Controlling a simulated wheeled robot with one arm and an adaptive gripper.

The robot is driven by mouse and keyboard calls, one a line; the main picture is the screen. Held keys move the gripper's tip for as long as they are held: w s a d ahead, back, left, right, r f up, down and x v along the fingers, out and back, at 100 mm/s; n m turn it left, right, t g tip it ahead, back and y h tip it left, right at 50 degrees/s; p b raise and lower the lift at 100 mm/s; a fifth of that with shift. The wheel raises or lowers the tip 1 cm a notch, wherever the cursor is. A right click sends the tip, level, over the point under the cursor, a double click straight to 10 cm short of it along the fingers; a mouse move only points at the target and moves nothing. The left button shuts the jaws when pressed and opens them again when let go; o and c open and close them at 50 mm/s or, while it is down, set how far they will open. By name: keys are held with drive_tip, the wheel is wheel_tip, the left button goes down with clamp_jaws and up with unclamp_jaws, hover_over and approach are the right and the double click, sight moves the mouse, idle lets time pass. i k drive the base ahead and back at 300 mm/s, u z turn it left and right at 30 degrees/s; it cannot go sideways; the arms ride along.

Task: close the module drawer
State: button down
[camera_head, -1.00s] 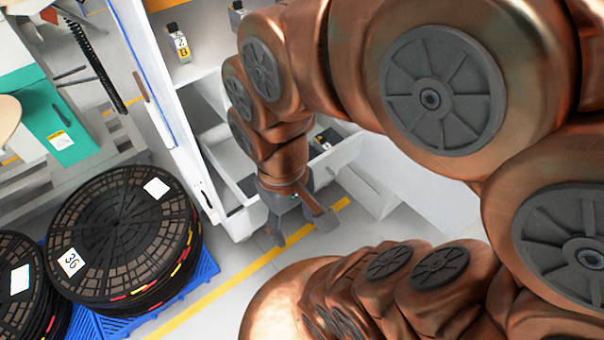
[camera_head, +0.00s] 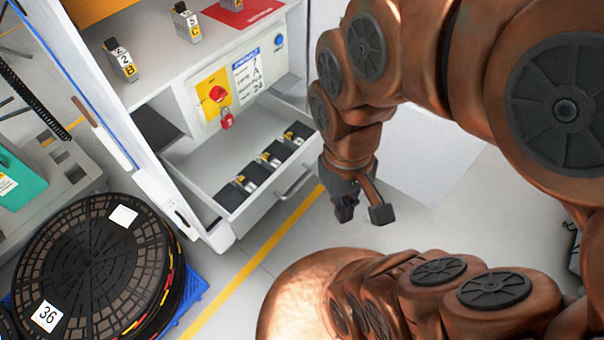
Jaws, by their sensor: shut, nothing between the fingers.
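The white module drawer (camera_head: 253,213) stands pulled out of the cabinet, below the control panel, in the head view. Several dark modules (camera_head: 272,160) with yellow and white labels sit in a row inside it. A metal bar handle (camera_head: 296,184) is on its front face. My gripper (camera_head: 364,214) hangs to the right of the drawer front in the picture, pointing down over the floor. It is shut, holds nothing and appears apart from the handle. My arm does not cover the drawer.
The cabinet shelf (camera_head: 165,72) above carries several small labelled modules and a red sheet (camera_head: 240,10). A red padlock (camera_head: 227,119) hangs below a red knob (camera_head: 217,93). Black reels (camera_head: 92,255) stand on a blue pallet at left. Floor before the drawer is clear.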

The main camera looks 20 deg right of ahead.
sight(210, 165)
drive_tip(key=z, duration=0.8)
drive_tip(key=k, duration=0.95)
drive_tip(key=u, duration=1.75)
